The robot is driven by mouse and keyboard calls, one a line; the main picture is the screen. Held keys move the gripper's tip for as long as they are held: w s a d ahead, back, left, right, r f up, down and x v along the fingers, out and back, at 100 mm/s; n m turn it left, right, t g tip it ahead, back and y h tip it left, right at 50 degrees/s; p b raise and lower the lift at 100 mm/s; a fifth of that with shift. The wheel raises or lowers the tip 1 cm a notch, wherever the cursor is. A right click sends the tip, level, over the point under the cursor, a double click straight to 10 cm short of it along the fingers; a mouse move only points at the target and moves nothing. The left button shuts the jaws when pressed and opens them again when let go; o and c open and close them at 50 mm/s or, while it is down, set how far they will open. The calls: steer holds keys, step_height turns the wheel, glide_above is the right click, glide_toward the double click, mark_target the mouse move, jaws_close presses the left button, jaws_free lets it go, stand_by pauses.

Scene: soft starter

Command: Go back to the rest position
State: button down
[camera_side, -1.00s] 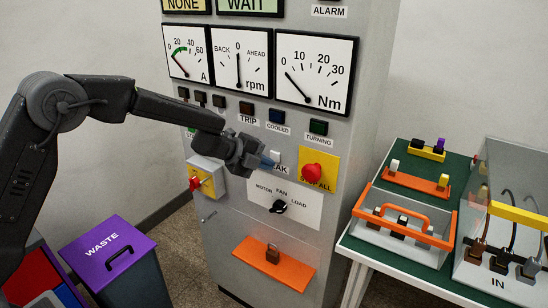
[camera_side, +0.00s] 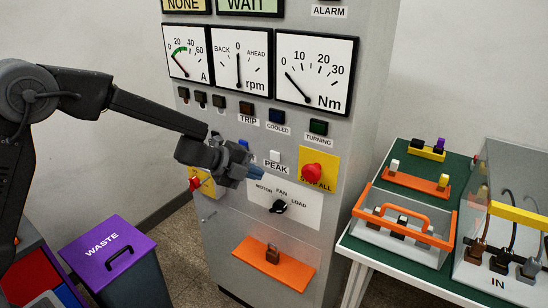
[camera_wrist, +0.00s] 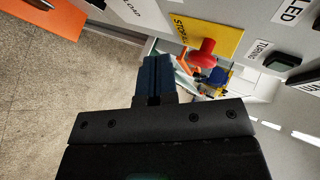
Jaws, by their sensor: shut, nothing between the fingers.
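My gripper (camera_side: 254,173) is in front of the grey cabinet (camera_side: 225,225), apart from it, just left of the knob marked MOTOR, FAN, LOAD. Its blue fingers are shut together with nothing between them. In the wrist view my gripper (camera_wrist: 153,62) also shows its blue fingers closed. The white button above the PEAK label (camera_side: 274,156) is uncovered. The arm partly hides the yellow box with the red switch (camera_side: 195,184).
The red stop button (camera_side: 312,172) sits on a yellow plate to the right. An orange shelf (camera_side: 274,263) juts out below. A purple-lidded waste bin (camera_side: 108,249) stands at the lower left. A table with an orange-handled clear cover (camera_side: 405,213) is at the right.

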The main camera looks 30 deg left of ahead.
steer(key=shift+r, duration=0.1)
stand_by(0.4)
steer(key=s+a+r+n+t+y, duration=0.1)
steer(key=s+a+r+n+y, duration=0.35)
steer(key=r+n, duration=0.2)
steer(key=s+a+r+n+t+y, duration=0.1)
steer(key=s+a+r+n+y, duration=0.2)
steer(key=s+r+n, duration=0.35)
steer(key=s+d+f+n+g+h, duration=0.1)
steer(key=s+n+g, duration=0.5)
steer(key=s, duration=1.7)
steer(key=d+f+n, duration=0.1)
steer(key=n, duration=0.3)
steer(key=shift+s, duration=0.2)
steer(key=c, duration=1.8)
jaws_free()
steer(key=shift+d, duration=0.1)
